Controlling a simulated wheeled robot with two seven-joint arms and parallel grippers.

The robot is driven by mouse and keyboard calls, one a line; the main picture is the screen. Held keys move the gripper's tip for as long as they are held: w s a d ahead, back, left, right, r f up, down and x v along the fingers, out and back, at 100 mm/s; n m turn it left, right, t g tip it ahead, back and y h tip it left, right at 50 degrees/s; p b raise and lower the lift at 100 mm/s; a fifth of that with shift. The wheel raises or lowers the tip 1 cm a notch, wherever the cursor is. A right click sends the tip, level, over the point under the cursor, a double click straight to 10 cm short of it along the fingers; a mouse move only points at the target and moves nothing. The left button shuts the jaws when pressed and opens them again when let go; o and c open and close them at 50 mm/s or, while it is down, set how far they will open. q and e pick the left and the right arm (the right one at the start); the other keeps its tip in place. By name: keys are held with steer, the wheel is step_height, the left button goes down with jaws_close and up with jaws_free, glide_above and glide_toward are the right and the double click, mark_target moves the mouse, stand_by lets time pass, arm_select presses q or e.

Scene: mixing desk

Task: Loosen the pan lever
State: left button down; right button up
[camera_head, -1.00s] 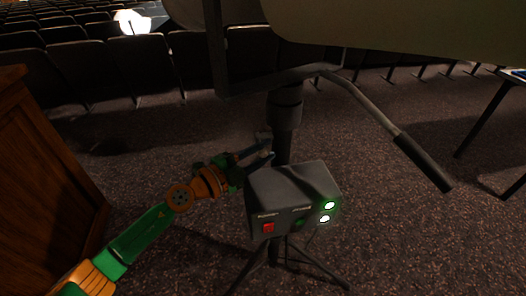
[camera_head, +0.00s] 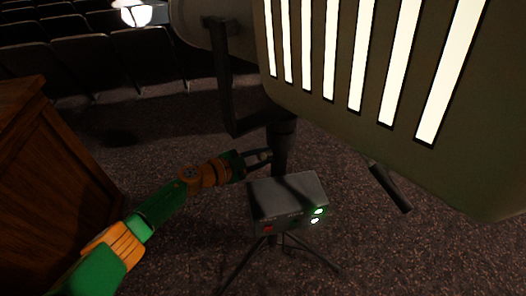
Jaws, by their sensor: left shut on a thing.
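My left gripper (camera_head: 263,156) reaches in from the left to the dark stand column (camera_head: 282,146), just under the yoke. It is shut on a small part at the column's left side, which I take to be the pan lever. The lever is mostly hidden by the fingers and too dark to make out its angle. The large lamp head (camera_head: 395,110) hangs above right, with bright vertical strips facing me. Its black yoke (camera_head: 226,90) runs down to the column. My right gripper is not in view.
A grey control box (camera_head: 287,197) with two green lights sits on the stand, close below my gripper. Tripod legs (camera_head: 310,253) spread beneath it. A black handle grip (camera_head: 390,188) sticks out under the lamp. A wooden lectern (camera_head: 50,170) stands left; seats (camera_head: 90,65) are behind.

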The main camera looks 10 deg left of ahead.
arm_select(q)
steer(key=shift+w+r, duration=0.15)
steer(key=shift+n, duration=0.3)
steer(key=c, duration=0.6)
jaws_free()
